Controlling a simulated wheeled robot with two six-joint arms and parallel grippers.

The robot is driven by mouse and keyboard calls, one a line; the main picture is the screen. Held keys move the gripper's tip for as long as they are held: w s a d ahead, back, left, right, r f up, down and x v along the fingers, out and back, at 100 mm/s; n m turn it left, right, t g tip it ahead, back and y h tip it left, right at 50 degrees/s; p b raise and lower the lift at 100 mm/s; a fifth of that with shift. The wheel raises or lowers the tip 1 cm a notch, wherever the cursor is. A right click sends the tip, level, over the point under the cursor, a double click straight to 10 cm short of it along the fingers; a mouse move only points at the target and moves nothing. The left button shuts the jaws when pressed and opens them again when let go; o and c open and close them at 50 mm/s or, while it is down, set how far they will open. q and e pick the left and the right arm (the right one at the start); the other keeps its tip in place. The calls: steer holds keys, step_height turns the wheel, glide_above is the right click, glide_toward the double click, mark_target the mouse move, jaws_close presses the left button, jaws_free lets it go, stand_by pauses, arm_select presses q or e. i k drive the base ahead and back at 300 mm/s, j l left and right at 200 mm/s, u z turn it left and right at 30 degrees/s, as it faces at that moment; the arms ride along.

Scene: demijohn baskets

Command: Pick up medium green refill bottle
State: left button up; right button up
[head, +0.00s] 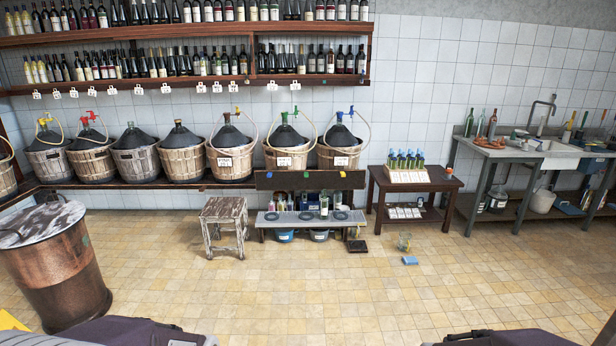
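Several green glass bottles (469,123) stand upright at the left end of the sink bench on the right, in the head view. They are small at this distance, and I cannot tell which is the medium refill bottle. Another bottle (324,205) with a pale label stands on the low grey bench at the centre. A crate of small bottles with blue tops (407,161) sits on the dark side table. Only parts of my own arms show at the bottom edge. Neither gripper is in view.
Wicker demijohn baskets (182,161) line the back shelf. A copper barrel (58,268) stands at the near left and a worn stool (224,225) at centre left. A jar (404,242) and blue cloth (410,260) lie on the floor. The tiled floor in front (300,290) is clear.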

mark_target(325, 199)
steer(key=i+j, duration=0.15)
steer(key=i, duration=2.7)
steer(key=i+j, duration=0.2)
steer(key=i, duration=2.65)
steer(key=j+u, duration=0.05)
steer(key=j, duration=0.1)
